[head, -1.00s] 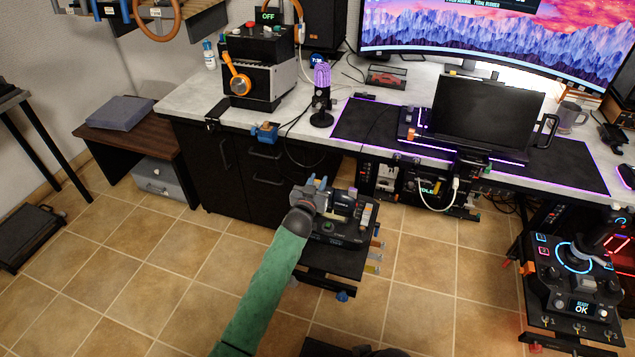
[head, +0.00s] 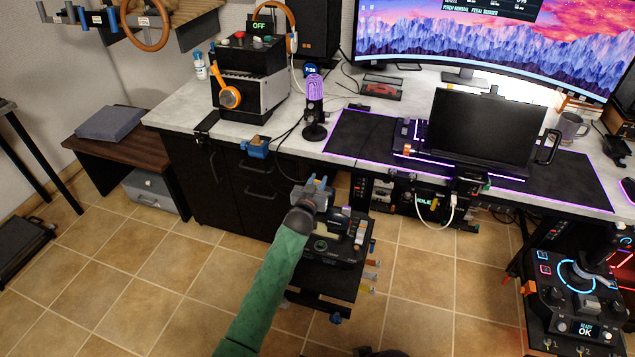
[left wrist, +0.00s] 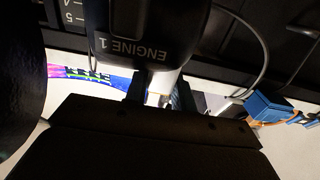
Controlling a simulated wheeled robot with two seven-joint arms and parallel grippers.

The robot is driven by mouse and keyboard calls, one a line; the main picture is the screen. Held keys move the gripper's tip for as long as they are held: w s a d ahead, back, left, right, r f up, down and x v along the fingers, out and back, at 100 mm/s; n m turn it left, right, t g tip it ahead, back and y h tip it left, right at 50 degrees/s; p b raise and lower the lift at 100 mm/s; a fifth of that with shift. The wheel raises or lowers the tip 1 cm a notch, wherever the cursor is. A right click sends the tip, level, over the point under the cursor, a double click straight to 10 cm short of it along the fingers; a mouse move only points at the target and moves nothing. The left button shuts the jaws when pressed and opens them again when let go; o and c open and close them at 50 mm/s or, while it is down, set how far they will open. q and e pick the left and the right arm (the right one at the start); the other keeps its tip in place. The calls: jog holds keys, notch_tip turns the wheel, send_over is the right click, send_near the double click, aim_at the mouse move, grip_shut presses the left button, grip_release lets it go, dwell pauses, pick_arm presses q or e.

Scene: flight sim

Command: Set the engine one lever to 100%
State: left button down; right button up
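The engine one lever (left wrist: 148,35) shows in the left wrist view as a dark handle marked "ENGINE 1", with a bright stem below it. My left gripper (left wrist: 160,93) has its fingers apart, one on each side of that stem; I cannot tell whether they touch it. In the head view my left gripper (head: 318,186) is at the back left of the black throttle unit (head: 335,247), at the end of my green-sleeved arm. The gripper hides the lever there, so its setting cannot be read. My right gripper is not in view.
The grey desk (head: 185,112) with black drawers stands behind the throttle unit. A blue clamp (head: 256,147) juts from its edge. A joystick panel (head: 580,305) is at the right.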

pick_arm(q)
jog(key=c, duration=1.3)
grip_release()
jog(key=shift+r, duration=0.1)
jog(key=shift+o, duration=0.7)
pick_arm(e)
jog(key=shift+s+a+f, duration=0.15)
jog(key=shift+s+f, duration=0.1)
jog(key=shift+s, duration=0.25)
pick_arm(q)
jog(key=shift+s+a, duration=0.1)
jog(key=shift+s, duration=0.1)
jog(key=v, duration=0.6)
jog(key=shift+s+b, duration=0.25)
jog(key=shift+b, duration=0.15)
jog(key=shift+s+a, duration=0.15)
jog(key=shift+s, duration=0.25)
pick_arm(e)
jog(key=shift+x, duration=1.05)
